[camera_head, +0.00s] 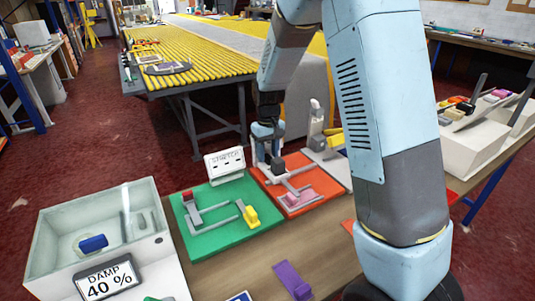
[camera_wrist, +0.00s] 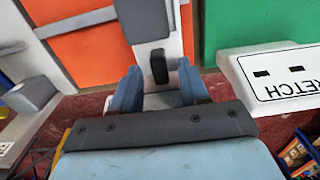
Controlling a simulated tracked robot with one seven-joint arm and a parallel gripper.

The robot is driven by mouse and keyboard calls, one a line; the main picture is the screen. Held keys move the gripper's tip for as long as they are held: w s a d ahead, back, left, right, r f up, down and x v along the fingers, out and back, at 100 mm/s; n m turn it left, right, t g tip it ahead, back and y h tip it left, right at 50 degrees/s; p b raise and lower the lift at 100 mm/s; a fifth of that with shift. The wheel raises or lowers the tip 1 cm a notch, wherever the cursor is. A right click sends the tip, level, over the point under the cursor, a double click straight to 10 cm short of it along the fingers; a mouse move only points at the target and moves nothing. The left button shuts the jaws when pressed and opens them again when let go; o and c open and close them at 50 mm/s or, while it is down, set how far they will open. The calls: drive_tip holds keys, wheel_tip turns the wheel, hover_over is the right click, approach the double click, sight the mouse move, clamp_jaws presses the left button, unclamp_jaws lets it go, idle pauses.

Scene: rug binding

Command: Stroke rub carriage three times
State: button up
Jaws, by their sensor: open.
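The orange board (camera_head: 318,185) on the bench carries a grey sliding frame, which looks like the rub carriage (camera_head: 291,180), with a dark grey block at its back end and a pink pad (camera_head: 298,198) at the front. My gripper (camera_head: 268,143) points down at the back edge of this board, beside the dark block. In the wrist view my gripper (camera_wrist: 160,88) is open, its blue fingers on either side of a small black tab (camera_wrist: 159,67). A grey block (camera_wrist: 143,18) lies just beyond. I cannot tell whether the fingers touch the tab.
A green board (camera_head: 216,222) with a red and a yellow block stands left, with a white STRETCH sign (camera_head: 225,163) behind it. A clear-walled bin (camera_head: 95,232) and a DAMP 40 % display (camera_head: 108,280) are at far left. A purple piece (camera_head: 291,279) lies in front.

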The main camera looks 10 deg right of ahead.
drive_tip(key=shift+f, duration=0.35)
clamp_jaws()
idle(0.5)
